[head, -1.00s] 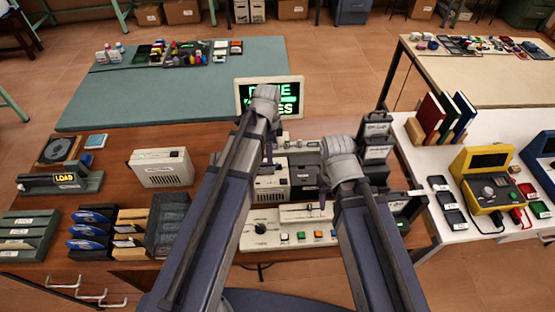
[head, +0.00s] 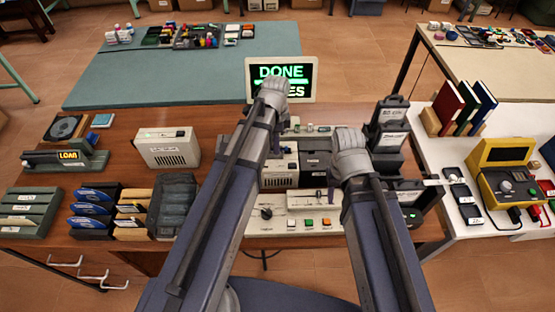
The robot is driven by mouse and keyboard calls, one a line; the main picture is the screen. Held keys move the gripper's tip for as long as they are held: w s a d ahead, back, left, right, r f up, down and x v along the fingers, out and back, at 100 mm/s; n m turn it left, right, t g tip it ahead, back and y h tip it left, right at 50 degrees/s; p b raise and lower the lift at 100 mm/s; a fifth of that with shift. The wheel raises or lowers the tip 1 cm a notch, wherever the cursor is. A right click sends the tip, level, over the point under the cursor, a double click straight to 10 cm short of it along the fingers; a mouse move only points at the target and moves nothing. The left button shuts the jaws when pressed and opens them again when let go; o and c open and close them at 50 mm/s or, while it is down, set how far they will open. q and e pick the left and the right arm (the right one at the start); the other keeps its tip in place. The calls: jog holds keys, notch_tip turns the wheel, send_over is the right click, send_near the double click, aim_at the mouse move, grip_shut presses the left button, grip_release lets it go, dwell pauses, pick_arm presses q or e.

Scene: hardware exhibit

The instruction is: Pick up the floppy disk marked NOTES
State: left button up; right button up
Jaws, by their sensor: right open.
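Several blue disks (head: 86,223) stand in a dark rack at the left of the brown table. Manila sleeves (head: 130,222) stand in the rack beside them. Their labels are too small to read, so I cannot tell which disk is marked NOTES. A screen (head: 283,75) at the back shows DONE in green, with a partly covered line ending in ES.
A control panel with coloured buttons (head: 292,223) lies between my arms. A beige speaker box (head: 168,149) and a LOAD device (head: 66,160) stand to the left. A white table (head: 500,130) holds a yellow console (head: 503,180) at the right. Brown tabletop left of my arms is partly free.

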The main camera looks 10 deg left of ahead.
aim_at(277, 157)
pick_arm(q)
notch_tip(277, 157, down, 3)
jog(key=shift+a+f+b, duration=0.1)
jog(key=shift+f+b, duration=0.05)
jog(key=shift+b, duration=1)
pick_arm(e)
notch_tip(277, 157, down, 3)
jog(key=shift+f, duration=0.2)
jog(key=shift+r, duration=0.1)
pick_arm(q)
grip_shut()
